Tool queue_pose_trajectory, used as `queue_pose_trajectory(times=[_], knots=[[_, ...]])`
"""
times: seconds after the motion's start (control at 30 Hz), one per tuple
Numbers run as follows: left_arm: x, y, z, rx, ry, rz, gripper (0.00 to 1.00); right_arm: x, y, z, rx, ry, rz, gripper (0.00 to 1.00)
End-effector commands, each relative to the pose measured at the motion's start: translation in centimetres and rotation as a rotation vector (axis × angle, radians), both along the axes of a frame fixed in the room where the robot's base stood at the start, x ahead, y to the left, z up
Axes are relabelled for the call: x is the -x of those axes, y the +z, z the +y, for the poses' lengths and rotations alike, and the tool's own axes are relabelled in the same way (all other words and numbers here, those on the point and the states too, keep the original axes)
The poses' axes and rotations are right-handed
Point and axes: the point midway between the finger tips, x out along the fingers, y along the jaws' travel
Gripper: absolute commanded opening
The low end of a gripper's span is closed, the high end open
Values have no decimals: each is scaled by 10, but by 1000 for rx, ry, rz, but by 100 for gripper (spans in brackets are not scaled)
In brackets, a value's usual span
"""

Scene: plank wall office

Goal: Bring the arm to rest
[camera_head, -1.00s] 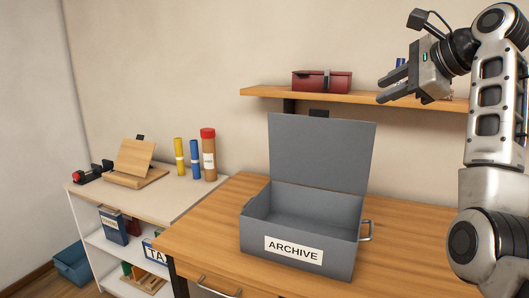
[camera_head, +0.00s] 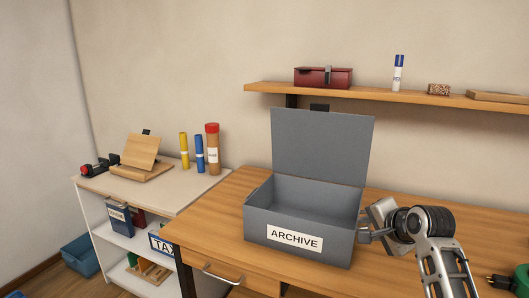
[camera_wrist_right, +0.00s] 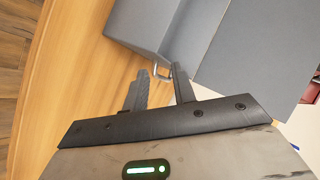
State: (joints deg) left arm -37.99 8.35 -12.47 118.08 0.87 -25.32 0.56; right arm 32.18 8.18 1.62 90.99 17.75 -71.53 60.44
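My right gripper (camera_head: 372,226) is low over the desk, just right of the grey archive box. In the right wrist view its two dark fingers (camera_wrist_right: 160,70) stand apart with nothing held between them. The grey box (camera_head: 295,240) has an "ARCHIVE" label and stands on the desk with its lid (camera_head: 322,145) raised. The box's metal side handle (camera_wrist_right: 163,72) shows beyond the gap between the fingertips; whether they touch it I cannot tell. My left gripper is out of view.
The wooden desk (camera_head: 215,235) is clear left of the box. A wall shelf (camera_head: 420,96) above holds a red case (camera_head: 322,77), a white-and-blue tube (camera_head: 398,73) and small items. A white shelf unit (camera_head: 190,183) with tubes and a wooden stand is at left.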

Motion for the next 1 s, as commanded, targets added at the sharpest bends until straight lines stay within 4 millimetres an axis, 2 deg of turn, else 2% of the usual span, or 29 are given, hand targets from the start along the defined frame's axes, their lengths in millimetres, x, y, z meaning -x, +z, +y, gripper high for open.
queue_pose_trajectory(times=[0.03,0.1,0.2,0.27,0.4,0.5,0.6,0.7,0.8,1.0], knots=[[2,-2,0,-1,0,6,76,18,-38,4,83,46,2,26],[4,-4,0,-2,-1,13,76,44,-79,11,208,123,-13,26],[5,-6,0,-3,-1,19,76,88,-129,24,374,244,-37,26],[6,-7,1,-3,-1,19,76,116,-153,32,462,318,-55,26],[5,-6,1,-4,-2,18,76,192,-198,57,657,507,-103,26],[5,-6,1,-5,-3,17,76,244,-214,74,771,627,-148,26],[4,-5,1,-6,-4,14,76,284,-219,88,852,717,-191,26],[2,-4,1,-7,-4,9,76,310,-220,97,904,774,-221,26],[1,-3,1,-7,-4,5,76,322,-219,101,930,800,-238,26],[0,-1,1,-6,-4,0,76,324,-219,102,937,806,-243,26]])
